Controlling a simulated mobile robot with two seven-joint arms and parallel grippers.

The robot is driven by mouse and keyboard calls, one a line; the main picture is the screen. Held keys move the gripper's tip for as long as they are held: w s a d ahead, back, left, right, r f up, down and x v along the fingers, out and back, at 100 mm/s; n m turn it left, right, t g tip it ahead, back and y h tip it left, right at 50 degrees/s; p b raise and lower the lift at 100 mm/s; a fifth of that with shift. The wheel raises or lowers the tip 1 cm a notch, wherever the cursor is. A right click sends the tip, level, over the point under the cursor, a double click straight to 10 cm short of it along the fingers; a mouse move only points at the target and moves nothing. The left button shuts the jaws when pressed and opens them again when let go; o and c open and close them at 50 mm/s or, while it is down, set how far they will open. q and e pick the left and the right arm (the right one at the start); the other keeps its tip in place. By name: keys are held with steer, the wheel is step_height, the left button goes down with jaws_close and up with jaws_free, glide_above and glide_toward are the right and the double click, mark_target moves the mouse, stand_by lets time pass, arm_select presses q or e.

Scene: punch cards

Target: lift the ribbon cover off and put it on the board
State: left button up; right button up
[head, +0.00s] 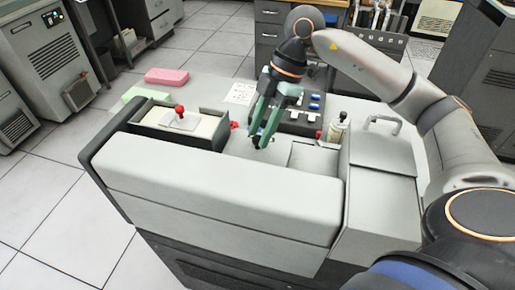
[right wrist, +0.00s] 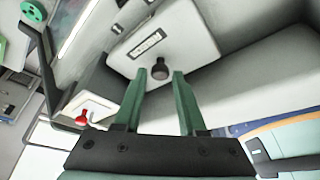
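The ribbon cover (right wrist: 180,35) looks like a light grey plate with a dark knob (right wrist: 160,70) and a small label in the right wrist view. In the head view my right gripper and the machine's front housing hide much of it. My right gripper (head: 258,138) has green fingers pointing down over the middle of the machine. In the right wrist view the fingers (right wrist: 159,78) are apart, with the knob between or just beyond their tips and no clear contact. The board appears to be the light grey desk surface (head: 208,88) behind the machine. My left gripper is not in view.
A hopper with a red-knobbed plate (head: 180,121) stands left of the gripper. A pink card stack (head: 166,76) and a green one (head: 146,95) lie on the board. Bare board shows left of the sheet.

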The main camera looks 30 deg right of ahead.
jaws_close()
stand_by(1.0)
